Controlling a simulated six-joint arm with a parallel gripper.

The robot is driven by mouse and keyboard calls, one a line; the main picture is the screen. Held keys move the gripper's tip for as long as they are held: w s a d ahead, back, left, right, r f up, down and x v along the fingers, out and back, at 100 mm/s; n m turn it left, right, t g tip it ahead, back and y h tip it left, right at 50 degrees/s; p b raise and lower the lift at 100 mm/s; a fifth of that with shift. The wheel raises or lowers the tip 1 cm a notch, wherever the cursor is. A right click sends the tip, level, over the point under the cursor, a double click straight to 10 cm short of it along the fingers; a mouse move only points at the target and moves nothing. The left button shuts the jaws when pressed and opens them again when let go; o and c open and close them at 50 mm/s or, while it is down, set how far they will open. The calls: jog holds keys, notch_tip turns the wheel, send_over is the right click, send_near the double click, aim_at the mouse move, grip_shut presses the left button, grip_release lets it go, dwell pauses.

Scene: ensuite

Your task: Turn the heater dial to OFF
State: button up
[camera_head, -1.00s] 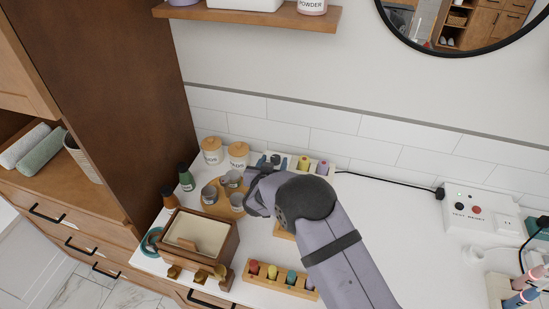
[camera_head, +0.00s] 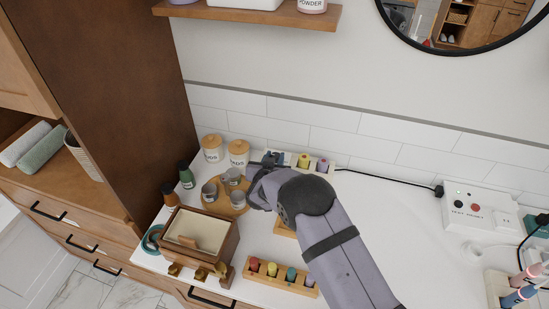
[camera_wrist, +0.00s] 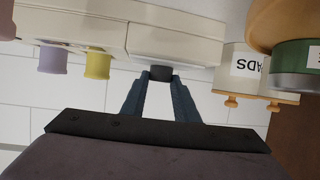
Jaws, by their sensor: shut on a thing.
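The heater is a cream-white unit (camera_wrist: 175,42) at the back of the counter against the tiled wall; it appears upside down in the wrist view. Its dial is a small dark knob (camera_wrist: 160,73) on the face of the unit. My gripper (camera_wrist: 160,84) is shut on the dial, one finger on each side. In the head view, my gripper (camera_head: 273,160) reaches the back of the counter, and my arm hides much of the area in front of it. Dial markings and the pointer cannot be made out.
Two lidded jars (camera_head: 239,153), a round tray with cups (camera_head: 236,208) and a wooden box (camera_head: 233,246) stand left. A black cable (camera_head: 390,180) runs right across clear counter.

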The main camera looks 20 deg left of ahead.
jog(key=shift+d+r+n+y+b, duration=0.1)
jog(key=shift+n+y+b, duration=0.7)
jog(key=shift+y+b, duration=0.1)
jog(key=o, duration=1.1)
jog(key=shift+c, duration=0.2)
jog(key=shift+b+v, duration=0.3)
jog(key=shift+v, duration=0.55)
jog(key=shift+b+v, duration=0.75)
jog(key=shift+v, duration=2.05)
